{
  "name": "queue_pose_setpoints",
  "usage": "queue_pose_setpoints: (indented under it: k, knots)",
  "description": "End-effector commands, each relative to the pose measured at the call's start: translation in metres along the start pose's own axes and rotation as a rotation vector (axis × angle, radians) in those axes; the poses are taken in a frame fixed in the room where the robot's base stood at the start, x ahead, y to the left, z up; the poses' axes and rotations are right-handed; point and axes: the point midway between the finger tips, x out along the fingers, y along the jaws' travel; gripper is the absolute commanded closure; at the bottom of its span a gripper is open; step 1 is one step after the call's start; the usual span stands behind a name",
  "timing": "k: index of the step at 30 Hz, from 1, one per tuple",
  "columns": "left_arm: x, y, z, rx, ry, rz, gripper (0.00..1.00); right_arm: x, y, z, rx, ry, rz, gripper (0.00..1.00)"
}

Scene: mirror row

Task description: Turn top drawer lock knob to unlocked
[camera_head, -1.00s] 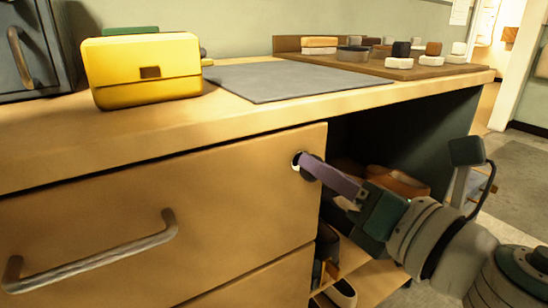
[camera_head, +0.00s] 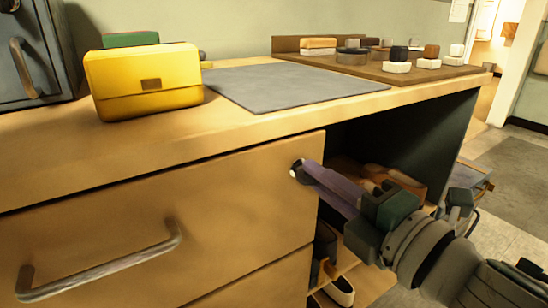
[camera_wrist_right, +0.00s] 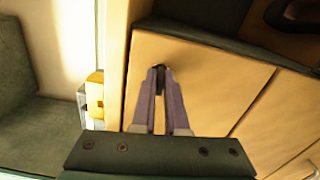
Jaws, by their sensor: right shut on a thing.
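The top drawer (camera_head: 150,215) of the wooden desk is closed, with a metal bar handle (camera_head: 105,265) low on its front. The lock knob (camera_head: 295,171) sits near the upper right corner of the drawer front, mostly hidden by my fingertips. My right gripper (camera_head: 303,168) reaches in from the right with its purple fingers shut on the knob. In the right wrist view the two fingers (camera_wrist_right: 160,75) converge on the dark knob (camera_wrist_right: 160,69) at the drawer face. The knob's exact turn angle cannot be told. My left gripper is not in view.
A yellow box (camera_head: 145,85) and a grey mat (camera_head: 290,84) lie on the desktop. A brown tray (camera_head: 440,73) with several small items stands at the back right. Below the desktop, right of the drawers, an open shelf space holds shoes (camera_head: 340,291).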

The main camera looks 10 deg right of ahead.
Motion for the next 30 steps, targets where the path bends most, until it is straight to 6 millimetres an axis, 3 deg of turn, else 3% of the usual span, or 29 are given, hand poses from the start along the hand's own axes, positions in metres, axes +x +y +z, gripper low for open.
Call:
queue_pose_setpoints:
  k: [9,26,27,30]
  knots:
    - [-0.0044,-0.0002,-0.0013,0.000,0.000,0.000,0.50,0.0002,-0.0001,0.0000,0.123,0.000,0.000,1.00]
    - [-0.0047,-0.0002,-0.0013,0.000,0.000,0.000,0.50,0.0001,-0.0007,-0.0001,0.150,0.000,0.000,1.00]
    - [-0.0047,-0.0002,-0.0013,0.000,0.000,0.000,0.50,0.0001,-0.0007,-0.0001,0.150,0.000,0.000,0.84]
    - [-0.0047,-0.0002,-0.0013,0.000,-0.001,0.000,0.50,0.0001,-0.0007,-0.0001,0.149,0.000,0.000,0.73]
